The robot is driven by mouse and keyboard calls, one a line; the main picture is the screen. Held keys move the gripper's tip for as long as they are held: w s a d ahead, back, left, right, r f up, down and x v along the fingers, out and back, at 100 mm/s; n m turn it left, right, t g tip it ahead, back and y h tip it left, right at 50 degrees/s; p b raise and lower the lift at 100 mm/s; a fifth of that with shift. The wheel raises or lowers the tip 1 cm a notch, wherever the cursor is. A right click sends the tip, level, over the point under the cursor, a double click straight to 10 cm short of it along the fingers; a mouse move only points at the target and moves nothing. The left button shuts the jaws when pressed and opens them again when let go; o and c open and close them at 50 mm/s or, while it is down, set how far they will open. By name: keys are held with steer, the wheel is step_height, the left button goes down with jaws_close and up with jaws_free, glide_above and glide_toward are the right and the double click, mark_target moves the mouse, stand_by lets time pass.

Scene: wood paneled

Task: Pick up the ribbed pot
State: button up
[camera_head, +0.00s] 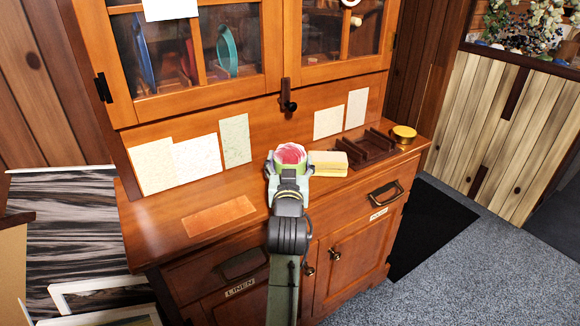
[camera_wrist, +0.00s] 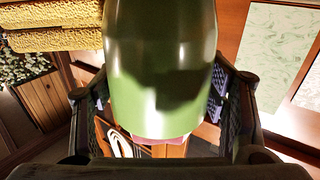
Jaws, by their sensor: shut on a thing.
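The ribbed pot (camera_head: 290,154) shows at the end of my arm in the head view, green outside with pink at its top. My gripper (camera_head: 289,166) has a finger on either side of it and is shut on it. In the wrist view the pot (camera_wrist: 160,80) is a large, shiny green body between the black fingers of my gripper (camera_wrist: 160,110), with a pink edge at the bottom. Its ribs cannot be made out. My gripper hides its lower part in the head view, so I cannot tell whether it touches the cabinet top.
A yellow sponge stack (camera_head: 328,163) lies just right of the pot on the wooden cabinet top (camera_head: 165,222). A dark divided tray (camera_head: 368,150) and a gold-lidded tin (camera_head: 403,134) stand farther right. An orange sheet (camera_head: 218,216) lies left. Glass doors rise behind.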

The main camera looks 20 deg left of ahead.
steer(key=c, duration=0.6)
steer(key=shift+r, duration=0.1)
